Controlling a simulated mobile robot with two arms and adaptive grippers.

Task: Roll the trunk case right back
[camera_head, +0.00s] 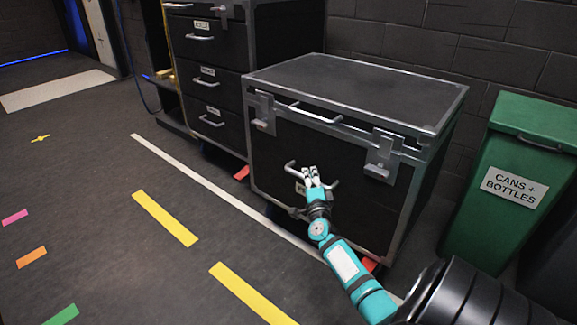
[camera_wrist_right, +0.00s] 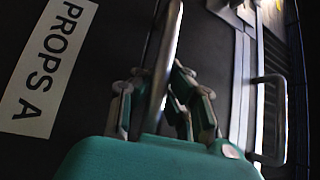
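The trunk case (camera_head: 345,90) is a large black box with metal edges. It stands right of centre in the head view, before the dark brick wall. Its front has two latches, an upper bar handle and a lower handle (camera_head: 292,166). My right gripper (camera_head: 311,172) is at the lower handle. In the right wrist view the handle bar (camera_wrist_right: 163,65) passes between my fingers (camera_wrist_right: 160,85), whose tips close in on it from both sides. A white "PROPS A" label (camera_wrist_right: 45,65) is beside it. My left gripper is in neither view.
A black drawer cabinet (camera_head: 209,52) stands just left of the case. A green "CANS + BOTTLES" bin (camera_head: 475,215) is close on its right. Red pieces (camera_head: 242,173) show low by the case. The floor in front is open, with a white line (camera_head: 200,180) and yellow strips (camera_head: 165,218).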

